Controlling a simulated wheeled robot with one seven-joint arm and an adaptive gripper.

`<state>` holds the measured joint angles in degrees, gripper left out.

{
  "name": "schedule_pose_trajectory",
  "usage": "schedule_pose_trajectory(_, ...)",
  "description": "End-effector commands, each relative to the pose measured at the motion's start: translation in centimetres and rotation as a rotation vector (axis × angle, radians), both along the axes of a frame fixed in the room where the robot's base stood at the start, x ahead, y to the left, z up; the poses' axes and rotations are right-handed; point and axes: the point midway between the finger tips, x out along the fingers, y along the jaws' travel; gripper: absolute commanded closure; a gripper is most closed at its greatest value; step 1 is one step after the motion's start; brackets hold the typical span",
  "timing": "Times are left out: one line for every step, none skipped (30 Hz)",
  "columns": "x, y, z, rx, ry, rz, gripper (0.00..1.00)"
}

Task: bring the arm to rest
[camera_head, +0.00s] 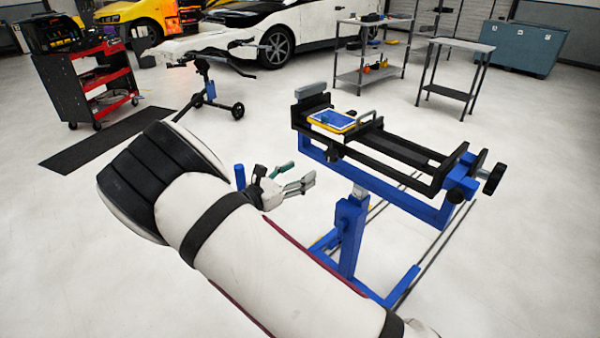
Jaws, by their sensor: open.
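My arm reaches up from the bottom right and bends at a black joint left of centre. My gripper (299,181) shows just beyond the arm, near the middle of the view. Its grey fingers point right and are apart, with nothing seen between them. It hangs in the air left of the blue and black work stand (400,150), apart from it. Part of the wrist is hidden behind my arm.
A yellow-edged tablet-like item (332,121) lies on the stand. A red and black tool cart (88,80), a wheeled blue and black stand (208,90), a grey shelf (372,55) and a small side table (455,68) stand farther back.

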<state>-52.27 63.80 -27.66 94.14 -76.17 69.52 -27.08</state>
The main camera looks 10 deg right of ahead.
Motion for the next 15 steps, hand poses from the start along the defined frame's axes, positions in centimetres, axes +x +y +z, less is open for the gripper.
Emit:
schedule_pose_trajectory(0.0,0.0,0.0,0.000,0.000,0.000,0.41)
schedule_pose_trajectory(0.0,0.0,0.0,0.000,0.000,0.000,0.41)
schedule_pose_trajectory(0.0,-0.1,0.1,0.002,-0.001,-0.002,0.41)
schedule_pose_trajectory(-0.1,-0.2,0.2,0.006,-0.002,-0.006,0.41)
schedule_pose_trajectory(-0.1,-0.5,0.4,0.015,-0.004,-0.013,0.41)
schedule_pose_trajectory(-0.4,-0.9,0.8,0.032,-0.008,-0.028,0.41)
schedule_pose_trajectory(-0.6,-1.4,1.2,0.052,-0.012,-0.045,0.41)
schedule_pose_trajectory(-0.9,-2.0,1.7,0.076,-0.018,-0.066,0.41)
schedule_pose_trajectory(-1.5,-3.0,2.5,0.116,-0.027,-0.100,0.41)
schedule_pose_trajectory(-2.0,-3.8,3.2,0.151,-0.035,-0.129,0.41)
schedule_pose_trajectory(-2.6,-4.7,3.8,0.190,-0.046,-0.161,0.41)
schedule_pose_trajectory(-3.5,-5.8,4.8,0.245,-0.059,-0.207,0.41)
schedule_pose_trajectory(-4.2,-6.8,5.5,0.288,-0.070,-0.243,0.41)
schedule_pose_trajectory(-5.0,-7.6,6.2,0.330,-0.082,-0.277,0.41)
schedule_pose_trajectory(-6.0,-8.6,7.0,0.388,-0.099,-0.323,0.41)
